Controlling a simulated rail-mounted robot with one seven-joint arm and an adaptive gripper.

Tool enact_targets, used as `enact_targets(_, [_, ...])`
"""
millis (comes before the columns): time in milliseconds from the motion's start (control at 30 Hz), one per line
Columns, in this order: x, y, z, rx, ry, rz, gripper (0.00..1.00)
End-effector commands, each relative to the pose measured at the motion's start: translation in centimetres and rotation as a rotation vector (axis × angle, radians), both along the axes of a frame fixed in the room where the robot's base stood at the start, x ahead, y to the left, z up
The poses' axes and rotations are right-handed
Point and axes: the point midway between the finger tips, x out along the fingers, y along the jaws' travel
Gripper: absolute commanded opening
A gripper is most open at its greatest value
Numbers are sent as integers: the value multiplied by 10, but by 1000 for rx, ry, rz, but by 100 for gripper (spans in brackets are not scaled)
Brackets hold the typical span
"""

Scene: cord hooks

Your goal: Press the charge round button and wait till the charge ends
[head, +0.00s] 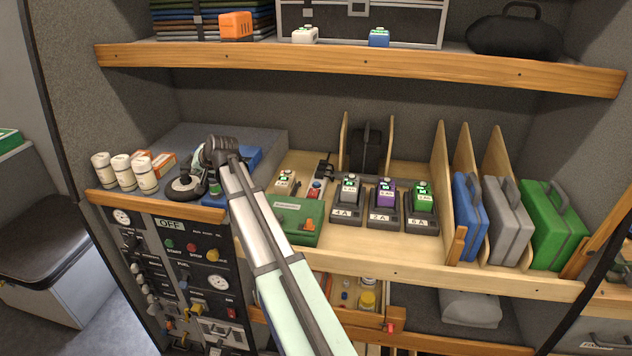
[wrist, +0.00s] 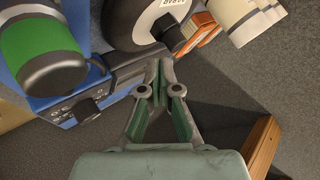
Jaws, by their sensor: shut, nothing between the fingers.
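My gripper (head: 207,165) is over the left part of the middle shelf, its fingertips hard to make out in the head view. In the wrist view my gripper (wrist: 160,66) is shut and empty, its tips close to a blue device (wrist: 62,110) with black knobs (wrist: 87,110). I cannot tell whether they touch it. No round button labelled charge can be read. The control panel (head: 172,262) below has a green START button (head: 169,244), a red button (head: 191,248) and a yellow button (head: 212,254).
White jars (head: 123,171) stand left of my gripper. Three chargers labelled 4A (head: 346,212), 2A (head: 382,217) and 6A (head: 421,222) hold batteries to the right. A green box (head: 297,222) stands at the shelf edge (head: 420,272). An upper shelf (head: 360,68) spans above.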

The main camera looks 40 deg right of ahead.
Motion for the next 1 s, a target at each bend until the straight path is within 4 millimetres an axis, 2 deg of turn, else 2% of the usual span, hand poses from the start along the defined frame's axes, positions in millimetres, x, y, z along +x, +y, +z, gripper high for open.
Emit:
enact_targets(33, [-4,-23,5,8,-1,-34,0])
enact_targets(100, [-9,-52,9,21,-1,-77,0])
enact_targets(367, [-34,-159,13,49,8,-222,0])
enact_targets(700, [-79,-290,-4,46,56,-368,0])
enact_targets(800, [-93,-322,-11,41,73,-398,0])
enact_targets(1000, [-114,-364,-23,32,102,-436,0])
